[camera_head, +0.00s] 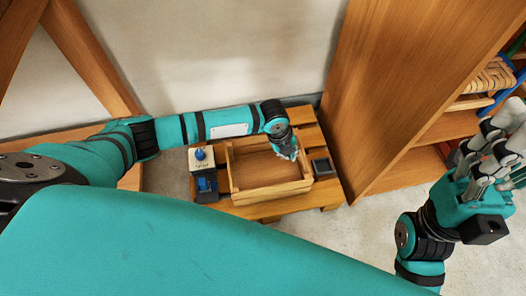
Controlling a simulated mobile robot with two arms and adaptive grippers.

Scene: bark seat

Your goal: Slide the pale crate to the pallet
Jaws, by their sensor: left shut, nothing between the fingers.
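The pale crate (272,192) is an open wooden box in the middle of the camera_head view. It stands on a low slatted wooden platform (305,128) that looks like the pallet. My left gripper (291,157) is shut and empty, pointing down at the crate's far right part. Whether it touches the crate wall I cannot tell. The arm and gripper hide part of the crate's far side. My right gripper (497,150) is raised at the right edge, well away from the crate; its finger gap is unclear.
Left of the crate stand a pale block with a blue knob (199,155) and a dark block with a blue top (206,187). A small dark open box (322,166) sits to its right. A tall wooden cabinet (415,85) rises at right; a pale wall is behind.

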